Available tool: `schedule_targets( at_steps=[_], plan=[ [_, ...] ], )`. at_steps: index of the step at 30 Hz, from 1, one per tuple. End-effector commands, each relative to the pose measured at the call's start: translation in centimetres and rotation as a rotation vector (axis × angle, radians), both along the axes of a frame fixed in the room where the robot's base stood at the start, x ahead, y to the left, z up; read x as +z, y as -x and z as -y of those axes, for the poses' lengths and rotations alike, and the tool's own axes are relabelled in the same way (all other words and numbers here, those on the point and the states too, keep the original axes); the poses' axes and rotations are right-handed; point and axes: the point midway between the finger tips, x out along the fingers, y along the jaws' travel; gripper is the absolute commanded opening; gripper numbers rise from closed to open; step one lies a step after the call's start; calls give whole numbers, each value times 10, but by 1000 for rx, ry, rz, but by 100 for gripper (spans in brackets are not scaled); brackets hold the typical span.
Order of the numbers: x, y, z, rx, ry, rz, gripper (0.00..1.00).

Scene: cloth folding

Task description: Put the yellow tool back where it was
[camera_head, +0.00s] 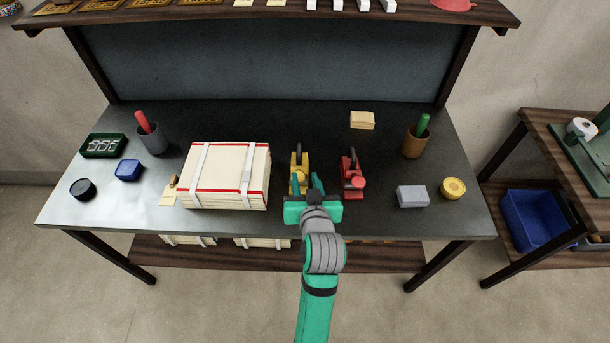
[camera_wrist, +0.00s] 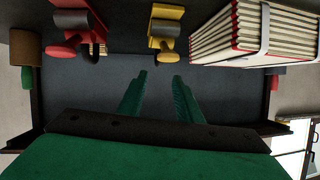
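The yellow tool (camera_head: 298,170), which has a dark top handle, stands on the dark workbench between the bundle of boards and a similar red tool (camera_head: 351,180). In the wrist view the yellow tool (camera_wrist: 166,28) is at the top, slightly right of the fingers, with a round knob towards me. My gripper (camera_head: 306,184) is at the front of the bench, close to the yellow tool and partly covering its lower end. In the wrist view my gripper (camera_wrist: 160,76) has its green fingers apart with nothing between them. The tool is beyond the fingertips.
The strapped bundle of boards (camera_head: 227,176) is left of the yellow tool. A grey block (camera_head: 412,196), a yellow roll (camera_head: 453,188) and an orange cup (camera_head: 416,142) are to the right. A tan block (camera_head: 362,120) lies at the back. The bench centre behind the tools is clear.

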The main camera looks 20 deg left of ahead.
Motion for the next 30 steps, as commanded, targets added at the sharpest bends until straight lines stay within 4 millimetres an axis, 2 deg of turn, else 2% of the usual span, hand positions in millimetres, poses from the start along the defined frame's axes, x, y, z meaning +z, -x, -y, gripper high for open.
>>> schedule_targets(
  at_steps=[5,8,11,15,21,27,30],
  plan=[
    [1,4,2,-3,-1,0,32],
    [-9,10,7,-19,-6,-2,32],
    [-27,23,17,-55,-16,-1,32],
    [-57,52,39,-126,-28,7,32],
    [-89,102,71,-222,-27,32,32],
    [-109,160,98,-299,-11,61,32],
    [-112,190,110,-331,2,79,32]
  ],
)
